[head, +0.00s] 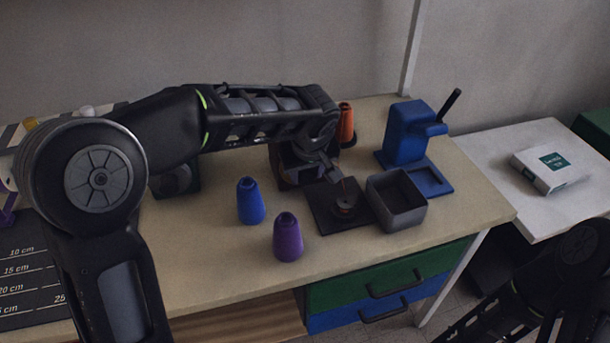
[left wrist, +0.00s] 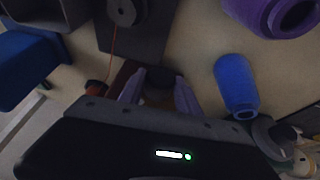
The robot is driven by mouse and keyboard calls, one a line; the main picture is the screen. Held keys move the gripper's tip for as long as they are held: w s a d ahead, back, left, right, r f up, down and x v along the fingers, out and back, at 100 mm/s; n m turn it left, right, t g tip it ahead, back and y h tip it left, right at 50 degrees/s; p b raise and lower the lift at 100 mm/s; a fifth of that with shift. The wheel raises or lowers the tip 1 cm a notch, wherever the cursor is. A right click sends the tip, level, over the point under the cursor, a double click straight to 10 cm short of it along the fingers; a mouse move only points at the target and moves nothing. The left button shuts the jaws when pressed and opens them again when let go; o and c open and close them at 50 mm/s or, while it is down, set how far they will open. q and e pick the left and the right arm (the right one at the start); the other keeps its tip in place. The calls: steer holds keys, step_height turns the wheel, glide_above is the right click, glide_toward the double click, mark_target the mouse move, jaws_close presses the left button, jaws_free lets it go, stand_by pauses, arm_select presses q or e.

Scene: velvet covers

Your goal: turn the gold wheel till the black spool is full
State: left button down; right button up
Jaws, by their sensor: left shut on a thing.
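The black spool (head: 345,203) stands on a dark plate (head: 322,218), with some orange-red thread on it. In the left wrist view a dark round part, seemingly the spool (left wrist: 126,11), is at the top, and an orange thread (left wrist: 112,45) runs to it. My left gripper (head: 322,165) reaches over the dark winder body (head: 287,172) beside the plate. In the left wrist view its fingers (left wrist: 160,88) are shut on a dim brownish part, seemingly the gold wheel, which is mostly hidden. How full the spool is cannot be told. My right gripper is out of view.
Blue (head: 250,202) and purple (head: 288,238) cones stand in front of the winder. An orange cone (head: 346,125) is behind it. An open grey box (head: 412,217) and a blue device with a black lever (head: 405,135) are to the right. The table's front is clear.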

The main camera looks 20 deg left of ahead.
arm_select(q)
steer(key=shift+d, duration=0.1)
stand_by(0.4)
steer(key=c, duration=0.9)
jaws_free()
steer(key=shift+o, duration=0.2)
steer(key=v, duration=0.7)
steer(key=shift+r, duration=0.35)
steer(key=shift+d, duration=0.1)
